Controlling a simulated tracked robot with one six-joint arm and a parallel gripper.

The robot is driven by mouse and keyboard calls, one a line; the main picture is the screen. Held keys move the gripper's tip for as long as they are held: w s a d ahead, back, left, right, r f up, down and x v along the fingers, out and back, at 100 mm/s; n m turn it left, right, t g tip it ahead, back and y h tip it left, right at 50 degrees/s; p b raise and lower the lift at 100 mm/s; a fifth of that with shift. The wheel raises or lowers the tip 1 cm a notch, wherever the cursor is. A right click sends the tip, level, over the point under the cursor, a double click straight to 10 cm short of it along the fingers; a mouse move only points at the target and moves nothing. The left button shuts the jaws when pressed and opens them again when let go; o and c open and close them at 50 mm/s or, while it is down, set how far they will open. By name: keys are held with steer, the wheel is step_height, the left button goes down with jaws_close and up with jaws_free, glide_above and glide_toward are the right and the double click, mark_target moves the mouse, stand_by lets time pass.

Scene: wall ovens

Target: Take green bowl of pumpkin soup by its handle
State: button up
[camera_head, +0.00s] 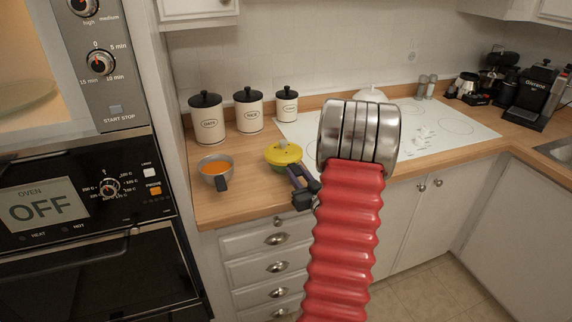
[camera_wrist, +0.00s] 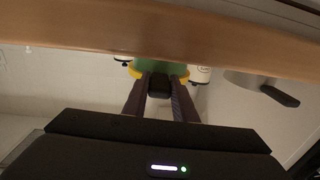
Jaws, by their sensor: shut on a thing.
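My gripper (camera_head: 298,174) reaches the bowl from the front right. In the wrist view my gripper (camera_wrist: 161,83) has one finger on each side of the handle and is shut on it. I cannot tell whether the bowl touches the counter.
A grey pan of orange soup (camera_head: 216,169) stands to the left, its dark handle pointing forward. Several lidded canisters (camera_head: 248,112) stand behind. A white cooktop (camera_head: 440,125) is to the right. The oven (camera_head: 90,205) is at far left. Drawers (camera_head: 270,262) lie below the counter.

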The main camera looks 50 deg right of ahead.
steer(key=shift+r, duration=0.15)
jaws_close()
steer(key=shift+r, duration=4.95)
